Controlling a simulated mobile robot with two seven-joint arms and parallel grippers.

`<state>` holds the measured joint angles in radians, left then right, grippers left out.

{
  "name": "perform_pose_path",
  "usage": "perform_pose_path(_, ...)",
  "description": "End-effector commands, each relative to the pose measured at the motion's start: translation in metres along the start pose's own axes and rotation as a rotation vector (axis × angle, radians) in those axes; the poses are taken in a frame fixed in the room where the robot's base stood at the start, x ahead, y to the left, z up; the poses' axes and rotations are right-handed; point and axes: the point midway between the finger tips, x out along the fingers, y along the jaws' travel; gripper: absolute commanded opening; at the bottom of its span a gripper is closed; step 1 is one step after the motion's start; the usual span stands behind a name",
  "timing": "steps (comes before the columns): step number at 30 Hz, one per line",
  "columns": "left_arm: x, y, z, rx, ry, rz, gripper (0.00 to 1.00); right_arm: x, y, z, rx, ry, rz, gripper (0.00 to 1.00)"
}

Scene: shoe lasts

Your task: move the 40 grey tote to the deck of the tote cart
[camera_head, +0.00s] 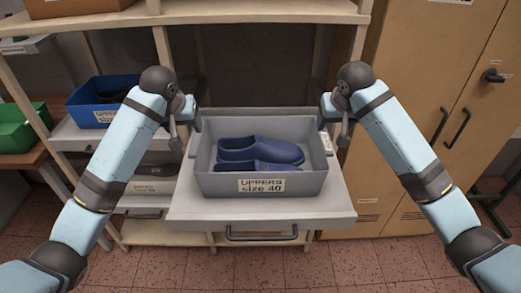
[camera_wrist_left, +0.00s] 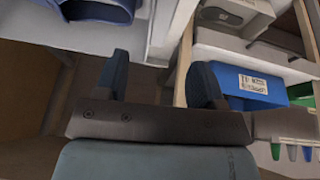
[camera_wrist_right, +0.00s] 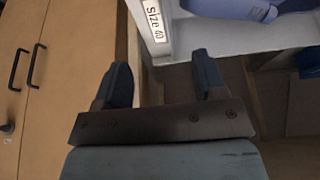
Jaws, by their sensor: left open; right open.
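The grey tote (camera_head: 221,187) labelled "UPPERS size 40" stands on a pulled-out grey shelf tray and holds blue shoes (camera_head: 262,151). My left gripper (camera_head: 190,120) is open beside the tote's left side, near its rim, and grips nothing. My right gripper (camera_head: 333,118) is open beside the tote's right side, also empty. In the left wrist view the open fingers (camera_wrist_left: 162,82) point toward the tray and shelf post. In the right wrist view the open fingers (camera_wrist_right: 160,82) are close to a wall with a "size 40" label. The tote cart is not recognisable in these views.
The pulled-out tray (camera_head: 190,204) has a front handle. A blue bin (camera_head: 90,112) and a green bin (camera_head: 22,132) are at left. A wooden cabinet (camera_head: 425,60) stands at right. A shelf board crosses above the tote. Tiled floor shows in front.

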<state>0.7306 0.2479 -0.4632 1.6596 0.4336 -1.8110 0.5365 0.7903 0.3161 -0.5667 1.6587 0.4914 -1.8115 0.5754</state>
Motion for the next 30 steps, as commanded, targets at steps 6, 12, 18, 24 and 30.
perform_pose_path(6, -0.006, -0.001, -0.003, -0.004, -0.007, -0.009, 0.63, -0.006, 0.002, -0.003, 0.004, -0.007, 0.011, 0.65)
perform_pose_path(12, -0.004, -0.001, -0.003, -0.004, -0.007, -0.008, 0.63, -0.004, 0.001, -0.003, 0.004, -0.006, 0.010, 0.65)
perform_pose_path(18, 0.015, -0.001, -0.003, -0.004, -0.009, -0.008, 0.63, 0.015, 0.001, -0.003, 0.004, -0.008, 0.010, 0.65)
perform_pose_path(24, 0.054, -0.001, -0.002, -0.004, -0.010, -0.009, 0.63, 0.054, 0.002, -0.002, 0.004, -0.009, 0.011, 0.65)
perform_pose_path(30, 0.093, -0.001, -0.002, -0.004, -0.009, -0.008, 0.63, 0.093, 0.002, -0.002, 0.004, -0.008, 0.010, 0.65)
